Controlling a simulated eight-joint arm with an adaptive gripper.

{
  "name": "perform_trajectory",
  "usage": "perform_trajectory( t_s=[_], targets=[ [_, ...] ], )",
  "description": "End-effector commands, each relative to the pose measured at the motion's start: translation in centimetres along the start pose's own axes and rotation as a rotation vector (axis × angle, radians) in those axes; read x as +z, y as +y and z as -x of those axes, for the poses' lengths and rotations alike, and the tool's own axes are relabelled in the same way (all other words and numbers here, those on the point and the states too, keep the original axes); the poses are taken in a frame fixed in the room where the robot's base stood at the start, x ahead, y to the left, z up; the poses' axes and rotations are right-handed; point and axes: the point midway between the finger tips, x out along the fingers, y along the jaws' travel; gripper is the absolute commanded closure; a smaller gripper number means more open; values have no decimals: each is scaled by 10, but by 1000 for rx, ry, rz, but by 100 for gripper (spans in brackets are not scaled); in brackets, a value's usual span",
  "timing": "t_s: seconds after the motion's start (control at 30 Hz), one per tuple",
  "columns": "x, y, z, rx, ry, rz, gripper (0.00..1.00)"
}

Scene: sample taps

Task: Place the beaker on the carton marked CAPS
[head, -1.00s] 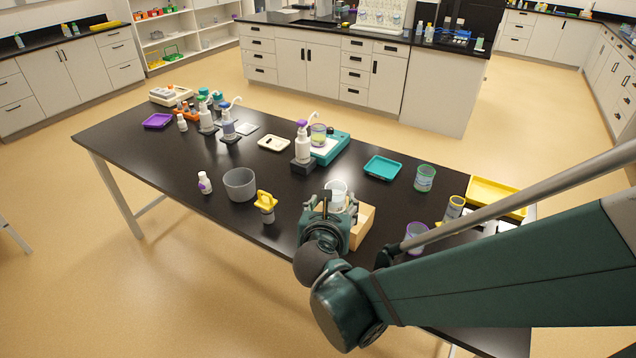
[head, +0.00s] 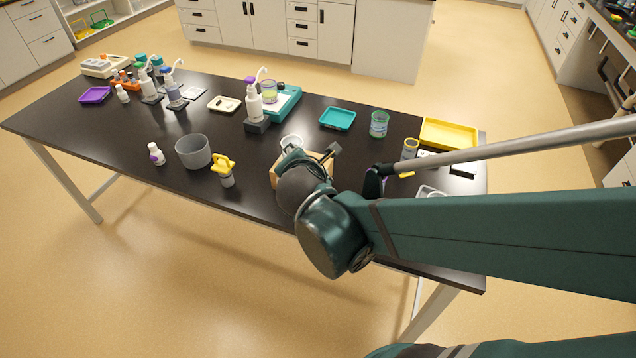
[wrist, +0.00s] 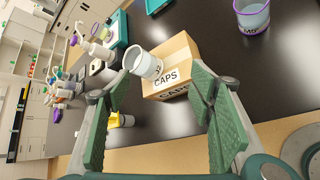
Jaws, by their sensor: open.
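The white beaker (wrist: 145,65) has a dark mark on its side. In the wrist view it appears to stand on the top of the brown carton (wrist: 180,52), near the carton's left edge; exact contact is hard to see. The carton bears CAPS on two faces. My gripper (wrist: 160,82) is open, its two green fingers spread wide on the near side of the carton, with nothing between the pads. In the head view only the rim of the beaker (head: 292,140) shows behind my gripper, and my wrist covers much of the carton (head: 275,177).
A purple-rimmed beaker (wrist: 252,18) stands beyond the carton. A grey bowl (head: 193,152), a yellow-topped item (head: 224,168) and a small white bottle (head: 156,154) stand left. A green jar (head: 379,124), teal tray (head: 338,118) and yellow tray (head: 448,134) lie right.

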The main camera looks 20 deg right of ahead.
Motion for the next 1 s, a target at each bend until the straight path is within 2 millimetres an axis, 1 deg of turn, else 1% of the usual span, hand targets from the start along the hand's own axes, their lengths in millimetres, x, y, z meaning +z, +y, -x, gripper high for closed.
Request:
perform_trajectory(
  t_s=[0.1,0.27,0.6,0.8,0.9,1.0],
  targets=[
    [6,-11,10,-41,37,-225,46],
    [10,-23,26,-103,79,-531,46],
    [12,-45,69,-257,138,-1182,46],
    [10,-54,98,-362,150,-1554,46],
    [8,-56,111,-411,152,-1711,46],
    [6,-58,122,-452,151,-1830,46]
  ],
)
